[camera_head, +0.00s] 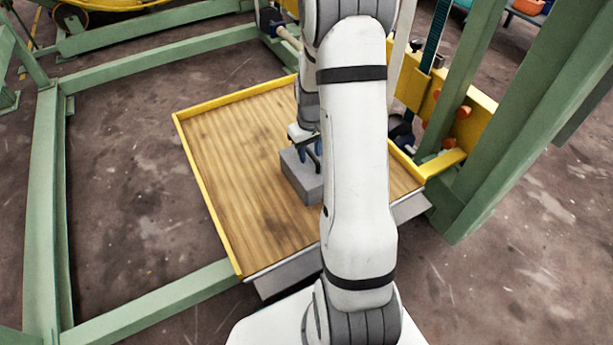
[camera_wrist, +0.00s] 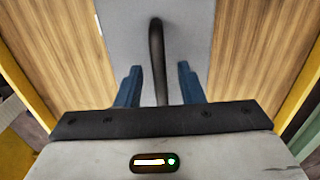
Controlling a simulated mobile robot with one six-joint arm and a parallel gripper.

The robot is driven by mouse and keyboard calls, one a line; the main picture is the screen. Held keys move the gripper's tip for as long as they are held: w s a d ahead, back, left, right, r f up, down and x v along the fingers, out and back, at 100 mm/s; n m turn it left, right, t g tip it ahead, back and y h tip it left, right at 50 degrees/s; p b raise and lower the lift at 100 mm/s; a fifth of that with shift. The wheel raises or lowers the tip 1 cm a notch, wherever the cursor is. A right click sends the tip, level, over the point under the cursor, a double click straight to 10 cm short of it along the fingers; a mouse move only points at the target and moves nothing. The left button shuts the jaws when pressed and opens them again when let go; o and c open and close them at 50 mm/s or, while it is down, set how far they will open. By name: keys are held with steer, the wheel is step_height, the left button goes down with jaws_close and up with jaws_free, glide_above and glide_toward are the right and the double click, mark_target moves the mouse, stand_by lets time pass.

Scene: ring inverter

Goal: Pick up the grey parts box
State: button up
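The grey parts box (camera_head: 300,182) sits on the wooden platform, partly hidden behind my arm in the head view. In the wrist view its grey top (camera_wrist: 122,35) fills the middle, with a dark bar handle (camera_wrist: 156,45) running along it. My gripper (camera_head: 311,152) is over the box, pointing down. In the wrist view its two blue fingers (camera_wrist: 160,68) stand apart on either side of the handle, with a gap on each side. It is open. I cannot tell how deep the fingertips reach beside the handle.
The wooden platform (camera_head: 235,150) has a raised yellow rim (camera_head: 206,198) and is bare left of the box. Green frame beams (camera_head: 49,200) surround it. A green post (camera_head: 530,110) and yellow panel (camera_head: 478,120) with orange knobs stand at the right.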

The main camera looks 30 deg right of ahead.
steer(key=shift+f, duration=0.6)
steer(key=shift+c, duration=0.4)
jaws_close()
steer(key=shift+r, duration=0.15)
stand_by(0.4)
